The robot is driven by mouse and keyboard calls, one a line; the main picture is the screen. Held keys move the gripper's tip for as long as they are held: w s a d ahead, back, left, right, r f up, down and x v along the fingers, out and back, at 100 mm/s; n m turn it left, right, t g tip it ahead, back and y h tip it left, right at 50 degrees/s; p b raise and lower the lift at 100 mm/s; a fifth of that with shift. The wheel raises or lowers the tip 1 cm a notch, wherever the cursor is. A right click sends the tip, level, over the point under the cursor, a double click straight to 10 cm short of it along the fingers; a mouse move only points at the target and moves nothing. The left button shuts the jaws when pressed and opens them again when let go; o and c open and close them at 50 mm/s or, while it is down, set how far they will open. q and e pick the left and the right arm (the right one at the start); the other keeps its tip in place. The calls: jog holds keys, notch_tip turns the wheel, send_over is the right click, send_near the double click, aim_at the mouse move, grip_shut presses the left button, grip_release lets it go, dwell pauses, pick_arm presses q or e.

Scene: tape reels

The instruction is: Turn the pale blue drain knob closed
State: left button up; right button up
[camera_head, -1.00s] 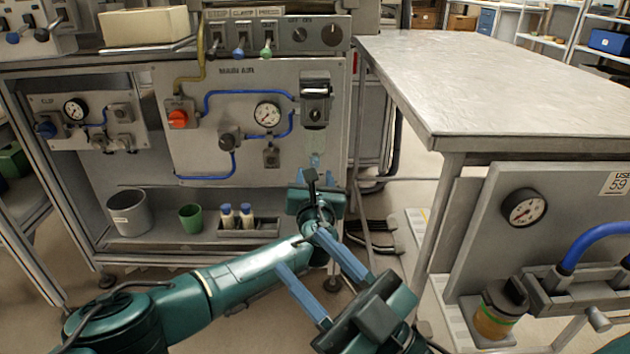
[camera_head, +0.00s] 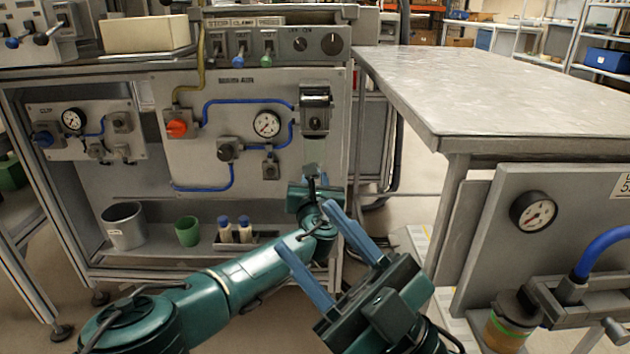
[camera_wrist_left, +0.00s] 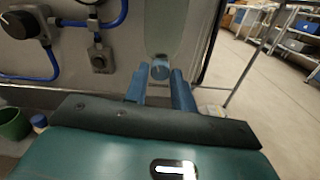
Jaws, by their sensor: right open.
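The pale blue drain knob (camera_wrist_left: 159,70) is a small round piece at the bottom of a clear bowl (camera_wrist_left: 172,28) in the left wrist view. My left gripper (camera_wrist_left: 160,88) is open, with one blue finger on each side below the knob; whether they touch it I cannot tell. In the head view my left gripper (camera_head: 314,178) is just under the bowl, its fingers mostly hidden by its own wrist. The dark filter head (camera_head: 315,110) sits above the bowl. My right gripper (camera_head: 306,226) is open and empty in the foreground, in front of my left forearm.
The main air panel (camera_head: 205,90) carries an orange knob (camera_head: 177,129), a gauge (camera_head: 267,124) and blue hoses. A grey bucket (camera_head: 124,226), a green cup (camera_head: 187,231) and small bottles (camera_head: 225,230) stand on the lower shelf. A metal table (camera_head: 500,90) is at right.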

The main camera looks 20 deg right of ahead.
pick_arm(q)
grip_shut()
jog(key=shift+n, duration=1.4)
jog(key=shift+o, duration=2.2)
grip_release()
jog(key=p+v, duration=0.8)
jog(key=v, duration=0.5)
jog(key=shift+p, duration=0.4)
pick_arm(e)
notch_tip(320, 180, down, 8)
jog(key=m+g+h, duration=0.1)
jog(key=m+h, duration=0.6)
jog(key=h, duration=0.1)
jog(key=shift+s+a+m+g, duration=0.15)
jog(key=shift+a+m+g, duration=0.05)
jog(key=shift+m+g, duration=0.1)
